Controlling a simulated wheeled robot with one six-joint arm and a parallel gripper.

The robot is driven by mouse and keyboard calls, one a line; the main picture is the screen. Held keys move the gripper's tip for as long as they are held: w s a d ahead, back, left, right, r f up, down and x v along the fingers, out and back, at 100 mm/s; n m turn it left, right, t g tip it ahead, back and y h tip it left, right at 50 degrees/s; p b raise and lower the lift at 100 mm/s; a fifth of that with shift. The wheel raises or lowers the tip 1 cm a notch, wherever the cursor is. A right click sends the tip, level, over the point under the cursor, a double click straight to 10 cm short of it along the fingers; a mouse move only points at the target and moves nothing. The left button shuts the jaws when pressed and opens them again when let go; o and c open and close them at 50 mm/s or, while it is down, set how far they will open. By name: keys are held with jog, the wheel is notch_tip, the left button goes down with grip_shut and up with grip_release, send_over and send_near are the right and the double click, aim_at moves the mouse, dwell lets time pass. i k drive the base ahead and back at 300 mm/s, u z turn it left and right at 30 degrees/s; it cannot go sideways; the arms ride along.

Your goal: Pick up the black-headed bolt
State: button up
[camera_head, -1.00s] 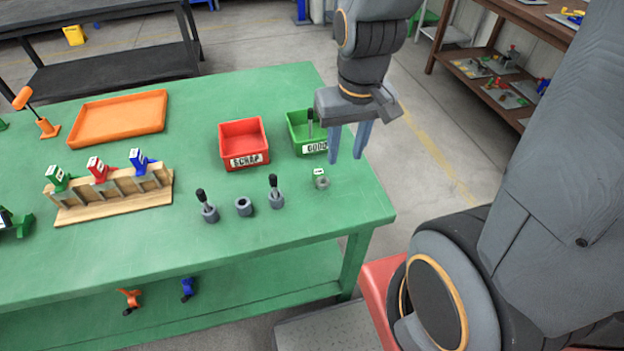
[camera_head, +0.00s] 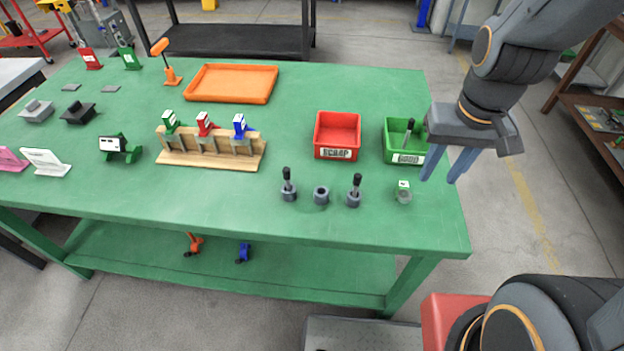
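A black-headed bolt (camera_head: 287,180) stands upright in a grey base on the green table. A second black-headed bolt (camera_head: 355,184) stands in a similar base to its right. A grey collar (camera_head: 321,195) with an open top sits between them. Another black-headed bolt (camera_head: 408,133) stands in the green GOOD bin (camera_head: 393,153). A small grey part (camera_head: 403,196) with a green-and-white tag sits in front of that bin. My gripper (camera_head: 440,181) hangs at the right of the GOOD bin, its two blue fingers apart and nothing visible between them.
A red SCRAP bin (camera_head: 335,152) stands left of the GOOD bin. A wooden rack (camera_head: 210,160) with green, red and blue tagged parts and an orange tray (camera_head: 231,83) stand farther left. The table (camera_head: 230,210) is clear in front of the rack. Its right edge is near my gripper.

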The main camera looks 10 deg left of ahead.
aim_at(287, 174)
jog(key=k, duration=0.5)
jog(key=z, duration=1.9)
jog(key=k, duration=1.25)
jog(key=u, duration=1.85)
jog(key=i, duration=1)
jog(key=u, duration=0.05)
